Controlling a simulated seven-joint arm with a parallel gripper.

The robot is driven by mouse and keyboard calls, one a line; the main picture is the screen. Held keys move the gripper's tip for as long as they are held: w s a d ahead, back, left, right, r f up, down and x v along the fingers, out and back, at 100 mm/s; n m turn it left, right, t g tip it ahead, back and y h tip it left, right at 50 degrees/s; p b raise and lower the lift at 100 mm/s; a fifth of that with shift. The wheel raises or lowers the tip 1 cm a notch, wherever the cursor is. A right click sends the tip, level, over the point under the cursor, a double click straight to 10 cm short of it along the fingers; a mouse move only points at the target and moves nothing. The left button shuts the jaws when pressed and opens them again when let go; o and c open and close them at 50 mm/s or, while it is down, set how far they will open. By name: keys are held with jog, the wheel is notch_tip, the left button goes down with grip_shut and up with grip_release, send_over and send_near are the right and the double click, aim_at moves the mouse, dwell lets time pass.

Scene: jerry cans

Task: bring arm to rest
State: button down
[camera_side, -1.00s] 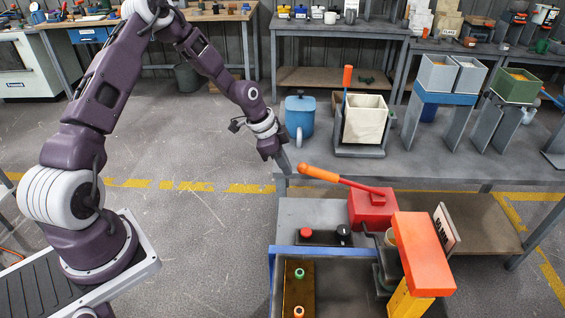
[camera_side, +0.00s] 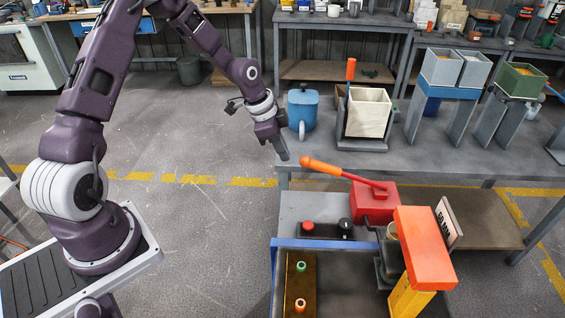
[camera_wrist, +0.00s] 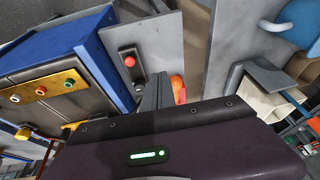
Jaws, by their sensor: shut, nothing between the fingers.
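My gripper (camera_side: 283,152) is shut and empty. In the side view it hangs in the air near the left front corner of the grey bench, to the left of the orange lever handle (camera_side: 322,167). Its purple body fills the bottom of the wrist view, and the shut grey fingers (camera_wrist: 158,88) point up toward the plate with the red button (camera_wrist: 129,61). I cannot tell in the side view how far the fingertips are from the bench edge.
The grey bench (camera_side: 440,165) carries a blue can (camera_side: 303,112), a cream bin (camera_side: 368,117) and grey hoppers (camera_side: 440,68). A red box (camera_side: 374,203) with the lever, and an orange-topped post (camera_side: 424,250), stand in front. Open floor lies to the left.

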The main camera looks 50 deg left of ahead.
jog(key=s+d+r+n+y, duration=0.2)
jog(key=s+d+r, duration=0.1)
jog(key=s+r, duration=0.55)
jog(key=s+d+r+n+y, duration=0.1)
jog(key=s+d+r+n, duration=0.1)
jog(key=s+r, duration=0.65)
jog(key=s+d+r+n+t, duration=0.1)
jog(key=s+d+r+n, duration=0.1)
jog(key=s, duration=0.4)
jog(key=s+d+r+n+t+h, duration=0.1)
jog(key=s+d+r+n, duration=0.1)
jog(key=s+r, duration=0.2)
jog(key=s, duration=0.2)
jog(key=shift+s+r+n, duration=0.3)
jog(key=shift+s, duration=0.1)
